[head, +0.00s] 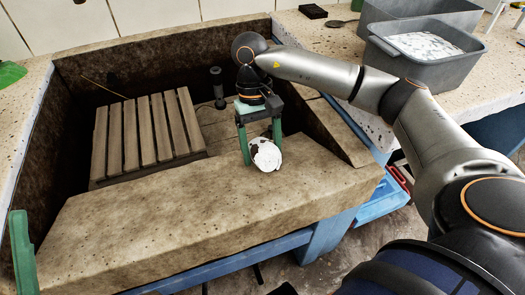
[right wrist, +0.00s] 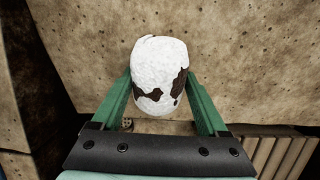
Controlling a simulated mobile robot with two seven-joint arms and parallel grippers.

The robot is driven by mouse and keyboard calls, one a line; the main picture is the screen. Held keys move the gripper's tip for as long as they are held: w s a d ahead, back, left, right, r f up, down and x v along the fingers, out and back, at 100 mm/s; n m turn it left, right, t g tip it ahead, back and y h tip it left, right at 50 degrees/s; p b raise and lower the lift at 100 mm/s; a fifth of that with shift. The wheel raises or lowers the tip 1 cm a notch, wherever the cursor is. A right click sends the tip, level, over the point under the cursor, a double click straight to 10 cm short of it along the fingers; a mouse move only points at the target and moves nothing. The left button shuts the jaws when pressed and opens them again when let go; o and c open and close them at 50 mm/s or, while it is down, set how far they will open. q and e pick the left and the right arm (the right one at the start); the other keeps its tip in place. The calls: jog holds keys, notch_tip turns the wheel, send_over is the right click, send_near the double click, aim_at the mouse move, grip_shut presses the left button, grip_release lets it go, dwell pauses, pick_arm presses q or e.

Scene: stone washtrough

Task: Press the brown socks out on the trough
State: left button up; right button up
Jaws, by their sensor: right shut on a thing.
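A rounded bundle (head: 266,156), mostly white as if covered in suds, shows brown patches; I take it for the brown socks. It also shows in the right wrist view (right wrist: 160,72). My right gripper (head: 261,150) points down and is shut on it, one green finger on each side. The bundle is over the inner edge of the broad front ledge of the stone trough (head: 190,212); I cannot tell whether it touches the stone. Of my left gripper (head: 22,252) only a green part shows at the lower left edge, so its jaws cannot be judged.
A slatted wooden rack (head: 146,132) lies in the trough on the left. A dark upright plug-like piece (head: 217,88) stands behind. A grey tub (head: 425,50) with white foam stands on the right counter. A blue crate (head: 382,200) is below. The ledge left of the bundle is clear.

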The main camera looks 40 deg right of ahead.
jog(key=shift+s+a+f, duration=0.1)
jog(key=shift+s+f, duration=0.1)
dwell(0.4)
jog(key=shift+w+p+v, duration=0.2)
jog(key=shift+p+v, duration=0.35)
jog(key=shift+v, duration=0.65)
jog(key=shift+w+p+v, duration=0.15)
jog(key=shift+p+v, duration=0.4)
jog(key=shift+v, duration=0.65)
jog(key=shift+w+p+v, duration=0.2)
jog(key=shift+p+v, duration=0.35)
jog(key=shift+v, duration=0.65)
